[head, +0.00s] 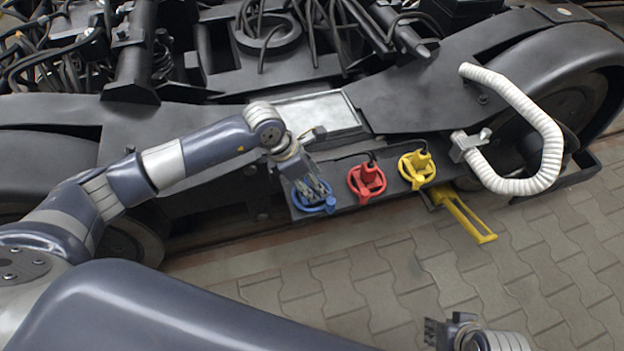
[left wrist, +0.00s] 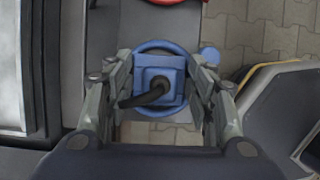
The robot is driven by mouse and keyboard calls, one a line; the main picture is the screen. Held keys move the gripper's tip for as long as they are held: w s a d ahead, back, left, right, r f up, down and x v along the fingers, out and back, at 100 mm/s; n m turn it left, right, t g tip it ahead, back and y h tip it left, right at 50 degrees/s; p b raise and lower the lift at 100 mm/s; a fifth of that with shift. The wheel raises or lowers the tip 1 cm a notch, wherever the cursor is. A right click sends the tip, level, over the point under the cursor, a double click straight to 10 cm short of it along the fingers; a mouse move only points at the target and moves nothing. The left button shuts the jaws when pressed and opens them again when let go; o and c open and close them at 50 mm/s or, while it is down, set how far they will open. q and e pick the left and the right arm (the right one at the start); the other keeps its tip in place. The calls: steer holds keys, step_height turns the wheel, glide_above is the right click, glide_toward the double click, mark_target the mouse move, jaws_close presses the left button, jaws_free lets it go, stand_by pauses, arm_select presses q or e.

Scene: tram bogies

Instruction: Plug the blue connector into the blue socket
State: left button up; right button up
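The blue connector (left wrist: 160,82) is a square blue block with a black cable, centred in the left wrist view. A round blue ring, the blue socket (head: 316,207), shows behind it on the dark rail; a blue tab (left wrist: 210,54) sticks out at its right. I cannot tell how deep the connector sits. My left gripper (head: 312,190) is over the socket. In the left wrist view its fingers (left wrist: 162,75) stand on both sides of the connector, very close; contact is not clear. My right gripper (head: 432,333) is low at the bottom edge, away from the rail.
A red connector (head: 367,178) and a yellow one (head: 417,165) sit on the same rail, to the right. A yellow handle (head: 466,218) juts out below. A white ribbed hose (head: 545,135) curves at the right. The paved floor (head: 350,290) in front is clear.

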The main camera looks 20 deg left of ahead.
arm_select(q)
steer(key=v, duration=1.2)
stand_by(0.4)
